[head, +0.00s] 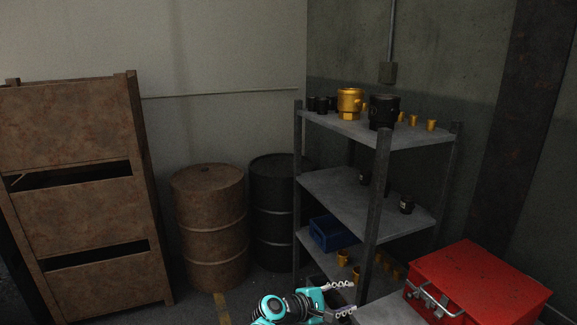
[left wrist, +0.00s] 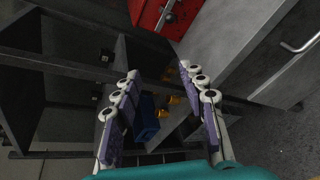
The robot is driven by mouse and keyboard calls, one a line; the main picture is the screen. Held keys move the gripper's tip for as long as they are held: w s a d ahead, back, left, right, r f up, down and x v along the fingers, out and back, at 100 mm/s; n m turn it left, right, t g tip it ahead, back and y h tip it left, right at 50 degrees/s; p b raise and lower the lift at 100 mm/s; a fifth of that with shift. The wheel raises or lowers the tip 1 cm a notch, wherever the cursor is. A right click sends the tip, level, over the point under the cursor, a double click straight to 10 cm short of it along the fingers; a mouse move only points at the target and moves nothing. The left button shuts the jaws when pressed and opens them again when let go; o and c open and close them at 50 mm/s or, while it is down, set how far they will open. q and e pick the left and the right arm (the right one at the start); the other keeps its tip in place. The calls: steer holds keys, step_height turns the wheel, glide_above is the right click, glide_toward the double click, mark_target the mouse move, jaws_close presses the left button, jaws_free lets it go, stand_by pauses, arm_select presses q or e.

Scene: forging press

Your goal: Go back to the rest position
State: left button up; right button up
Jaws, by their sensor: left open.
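My left gripper (head: 345,298) shows at the bottom of the head view, with a teal wrist and pale fingers. It is in front of the metal shelf's lower part. In the left wrist view the two fingers (left wrist: 165,85) are spread apart with nothing between them. Beyond the fingers, the shelf, a blue bin (left wrist: 147,118) and small gold parts show farther off, not touched. My right gripper is not in either view.
A grey shelf (head: 330,185) holds gold and black fittings and the blue bin (head: 332,232). A red toolbox (head: 478,280) sits at the lower right. A rusty barrel (head: 210,225), a dark barrel (head: 271,220) and a rusty cabinet (head: 80,215) stand left.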

arm_select(q)
steer(key=s+a+m+y, duration=0.6)
steer(key=s+a, duration=0.6)
steer(key=a, duration=0.5)
steer(key=s+a+f+m+y, duration=0.1)
steer(key=s+a+m+y, duration=0.5)
steer(key=s+a, duration=0.7)
steer(key=a+m, duration=0.1)
steer(key=a, duration=0.3)
steer(key=shift+s+f, duration=0.3)
